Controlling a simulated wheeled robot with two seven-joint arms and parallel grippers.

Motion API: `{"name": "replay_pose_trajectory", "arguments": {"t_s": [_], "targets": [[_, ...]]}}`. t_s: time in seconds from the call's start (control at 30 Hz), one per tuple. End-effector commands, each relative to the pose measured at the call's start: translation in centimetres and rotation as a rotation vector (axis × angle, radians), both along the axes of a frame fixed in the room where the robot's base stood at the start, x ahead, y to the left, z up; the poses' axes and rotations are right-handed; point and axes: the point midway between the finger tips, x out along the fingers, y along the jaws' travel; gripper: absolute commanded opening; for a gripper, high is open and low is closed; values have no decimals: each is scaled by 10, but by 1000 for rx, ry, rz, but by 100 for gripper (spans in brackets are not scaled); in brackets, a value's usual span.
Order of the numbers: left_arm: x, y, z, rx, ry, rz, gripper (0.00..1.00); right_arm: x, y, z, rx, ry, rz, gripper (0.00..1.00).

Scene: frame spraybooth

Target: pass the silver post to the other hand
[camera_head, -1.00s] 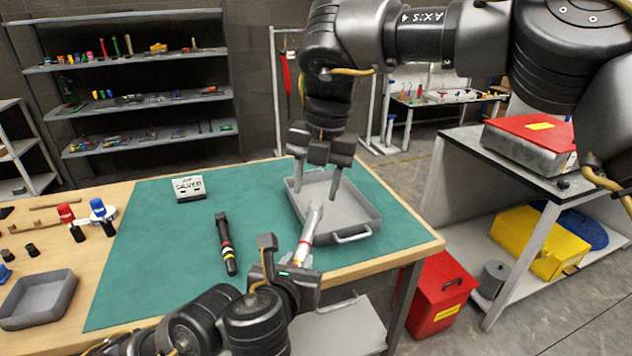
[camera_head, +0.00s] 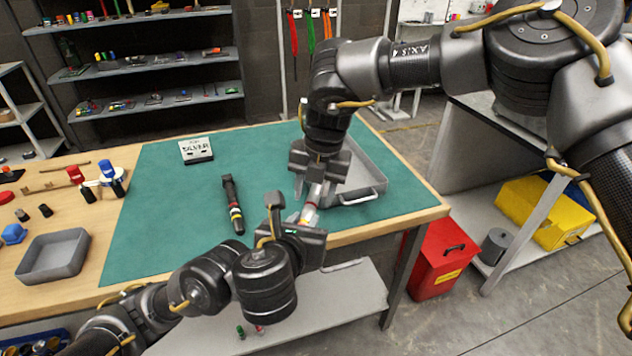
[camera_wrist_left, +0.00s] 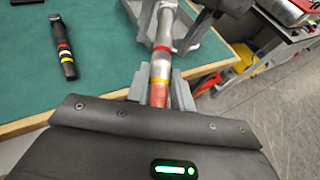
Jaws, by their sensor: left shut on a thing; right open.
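The silver post (camera_wrist_left: 161,66) has red and yellow bands near its lower end. My left gripper (camera_wrist_left: 160,88) is shut on that banded end, and the post points away from it. In the head view the post (camera_head: 312,202) shows between my two grippers. My right gripper (camera_head: 315,192) comes down from above, open, with its fingers around the post's far part; contact cannot be told. My left gripper (camera_head: 296,226) is below and nearer. A black post (camera_head: 233,205) with coloured bands lies on the green mat (camera_head: 170,230), left of the grippers. It also shows in the left wrist view (camera_wrist_left: 63,48).
A grey tray (camera_head: 372,180) sits behind and right of my right gripper. A sign reading SILVER (camera_head: 196,150) stands at the mat's back. A smaller grey tray (camera_head: 53,256) and small parts lie at left. The table's right edge is close to the grippers.

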Motion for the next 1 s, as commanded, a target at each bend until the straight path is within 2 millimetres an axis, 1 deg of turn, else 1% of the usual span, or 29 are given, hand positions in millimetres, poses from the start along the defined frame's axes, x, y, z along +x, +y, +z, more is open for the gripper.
{"name": "replay_pose_trajectory", "arguments": {"t_s": [0.23, 0.6, 0.67, 0.7, 0.87, 1.0], "targets": [[0, 0, 1, 0, -1, 0, 0, 0, 0, 0, 0, 0, 0, 49], [0, 0, 1, -1, -1, -1, 0, 0, 0, 0, 0, 0, 0, 1], [0, 0, 1, -1, -1, -1, 0, 0, 0, 0, 0, 0, 0, 0], [0, 0, 1, -1, -1, -1, 28, 0, 0, 0, 1, -1, 0, 0], [0, 0, 0, -1, -1, -1, 48, 0, 0, 0, 1, -1, 0, 0], [0, 0, 0, 0, 0, 0, 48, 0, 0, 0, 1, -1, 0, 0]]}}
